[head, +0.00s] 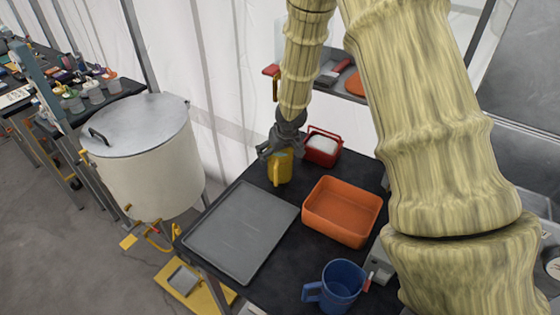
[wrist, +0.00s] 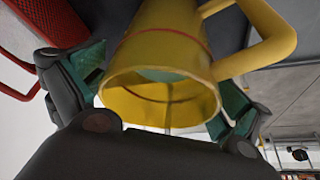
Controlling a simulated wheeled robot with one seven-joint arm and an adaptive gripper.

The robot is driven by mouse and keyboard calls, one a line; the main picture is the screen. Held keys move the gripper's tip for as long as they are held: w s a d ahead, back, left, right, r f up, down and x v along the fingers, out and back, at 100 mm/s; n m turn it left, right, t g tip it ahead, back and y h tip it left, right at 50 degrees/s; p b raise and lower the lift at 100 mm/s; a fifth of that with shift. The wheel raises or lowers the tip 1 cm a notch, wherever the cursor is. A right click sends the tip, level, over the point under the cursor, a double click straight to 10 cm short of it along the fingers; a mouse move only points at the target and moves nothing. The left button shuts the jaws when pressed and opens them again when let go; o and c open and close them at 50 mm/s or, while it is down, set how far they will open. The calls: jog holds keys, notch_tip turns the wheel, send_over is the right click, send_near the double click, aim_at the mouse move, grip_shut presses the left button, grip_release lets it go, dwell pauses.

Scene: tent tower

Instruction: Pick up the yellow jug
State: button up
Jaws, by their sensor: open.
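The yellow jug (head: 280,168) stands on the dark table, near its back edge, in the head view. My gripper (head: 281,148) is right over it, reaching down from above, and hides part of its top. In the wrist view the yellow jug (wrist: 165,65) fills the middle, with its open rim towards the camera and its handle at the upper right. The gripper's two green-padded fingers (wrist: 165,92) are open, one on each side of the jug. I cannot tell whether either pad touches it.
A red container with white contents (head: 322,147) stands close to the jug's right. An orange tub (head: 342,211), a grey tray (head: 242,231) and a blue jug (head: 341,286) share the table (head: 272,276). A large lidded pot (head: 150,175) stands to the left.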

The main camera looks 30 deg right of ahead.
jog(key=shift+w+f, duration=0.25)
jog(key=shift+f, duration=0.1)
jog(key=shift+s+r, duration=0.15)
jog(key=shift+s, duration=0.15)
jog(key=shift+w+f, duration=0.2)
jog(key=shift+c, duration=0.8)
jog(key=c, duration=0.3)
jog(key=shift+s+r, duration=0.1)
jog(key=shift+s, duration=0.05)
jog(key=c, duration=1)
jog(key=shift+c, duration=0.2)
